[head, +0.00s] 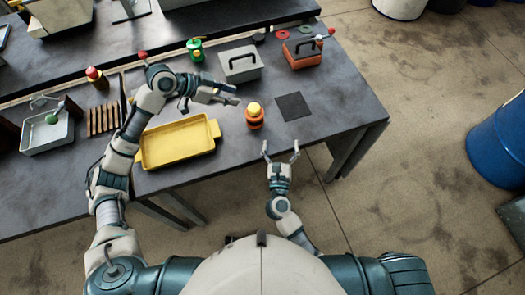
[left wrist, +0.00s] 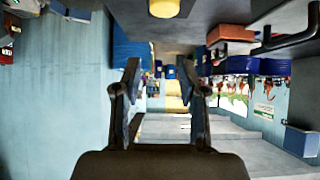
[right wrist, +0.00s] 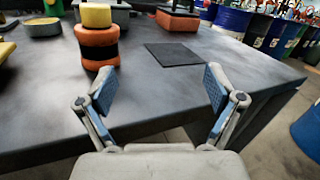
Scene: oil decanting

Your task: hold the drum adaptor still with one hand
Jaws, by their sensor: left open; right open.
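An orange-and-black ringed piece with a yellow top, which looks like the drum adaptor (head: 254,117), stands upright on the dark table. It also shows at the upper left of the right wrist view (right wrist: 97,38). A yellow part at the top edge of the left wrist view (left wrist: 164,8) looks like its top. My left gripper (head: 228,93) is open and empty, above the table just to the upper left of the piece. My right gripper (head: 281,152) is open and empty at the table's front edge, below and right of the piece. Neither gripper touches it.
A yellow tray (head: 180,158) lies left of the piece, below my left arm. A dark square mat (head: 292,106) lies to its right. A blue drum (head: 499,138) stands on the floor at right.

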